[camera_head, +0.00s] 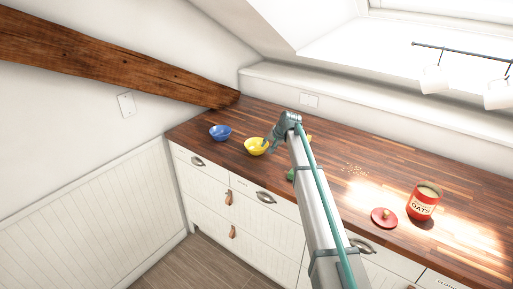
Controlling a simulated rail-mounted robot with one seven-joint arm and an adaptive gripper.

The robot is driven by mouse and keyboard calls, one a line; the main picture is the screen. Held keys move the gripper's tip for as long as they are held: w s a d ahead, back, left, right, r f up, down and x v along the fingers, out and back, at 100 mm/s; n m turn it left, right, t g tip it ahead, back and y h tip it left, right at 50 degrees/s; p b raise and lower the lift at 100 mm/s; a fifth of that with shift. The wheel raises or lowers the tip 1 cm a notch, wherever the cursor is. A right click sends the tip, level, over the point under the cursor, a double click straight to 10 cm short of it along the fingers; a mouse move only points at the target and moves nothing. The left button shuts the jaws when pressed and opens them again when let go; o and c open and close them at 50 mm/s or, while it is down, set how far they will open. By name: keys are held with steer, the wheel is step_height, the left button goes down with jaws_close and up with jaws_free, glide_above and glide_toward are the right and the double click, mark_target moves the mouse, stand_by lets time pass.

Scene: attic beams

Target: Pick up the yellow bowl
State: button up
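The yellow bowl (255,147) stands upright on the wooden counter, left of my arm. My gripper (268,143) is at the bowl's right side, with its fingers at or just over the right rim. The fingers are small and dark here, so I cannot tell whether they are open or shut, or whether they touch the bowl. The bowl appears to rest on the counter.
A blue bowl (220,132) stands to the left of the yellow bowl. A red oats tin (423,201) and its red lid (384,217) are at the right, with scattered oats (353,169) behind. My arm hides part of the counter, including most of a green thing (290,175). A wooden beam (120,68) slopes down at the left.

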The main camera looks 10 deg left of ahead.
mark_target(266, 147)
steer(key=shift+p+x, duration=0.45)
steer(key=shift+x, duration=1.15)
jaws_close()
steer(key=shift+r, duration=0.15)
